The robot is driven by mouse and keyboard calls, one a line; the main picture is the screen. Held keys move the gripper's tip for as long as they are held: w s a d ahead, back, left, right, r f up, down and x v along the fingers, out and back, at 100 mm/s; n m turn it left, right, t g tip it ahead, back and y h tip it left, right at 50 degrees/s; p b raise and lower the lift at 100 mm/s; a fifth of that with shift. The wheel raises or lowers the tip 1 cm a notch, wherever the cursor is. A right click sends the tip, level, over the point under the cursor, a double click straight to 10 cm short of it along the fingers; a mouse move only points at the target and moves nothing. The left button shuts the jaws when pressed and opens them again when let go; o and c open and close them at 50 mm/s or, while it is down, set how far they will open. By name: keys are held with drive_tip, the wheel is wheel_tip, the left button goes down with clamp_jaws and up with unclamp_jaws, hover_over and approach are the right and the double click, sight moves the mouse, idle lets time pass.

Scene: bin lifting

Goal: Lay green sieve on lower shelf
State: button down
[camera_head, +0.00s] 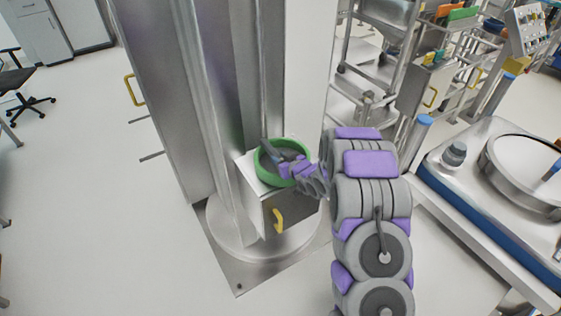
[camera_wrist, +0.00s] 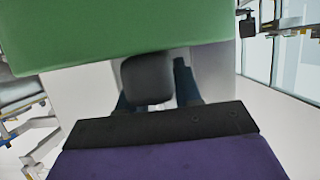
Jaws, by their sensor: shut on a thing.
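The green sieve (camera_head: 266,178) is a round ring with a green wall, seen in the head view at the column, over a small metal box (camera_head: 287,211) with a yellow handle. My gripper (camera_head: 283,160) is shut on the sieve at its rim. I cannot tell whether the sieve touches the box top or hangs just above it. In the wrist view the sieve's green wall (camera_wrist: 130,30) fills the top, close to my gripper (camera_wrist: 160,82). The fingertips are partly hidden behind it. I cannot make out a lower shelf for certain.
A tall metal column (camera_head: 205,100) stands right behind the sieve on a round base. A wheeled rack (camera_head: 375,50) with shelves is at the back right. A steel machine (camera_head: 500,190) with a round opening stands at the right.

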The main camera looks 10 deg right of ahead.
drive_tip(key=shift+f, duration=0.25)
drive_tip(key=shift+r, duration=0.1)
drive_tip(key=c, duration=0.8)
unclamp_jaws()
drive_tip(key=p+v, duration=0.1)
drive_tip(key=v, duration=1.1)
drive_tip(key=shift+d, duration=0.1)
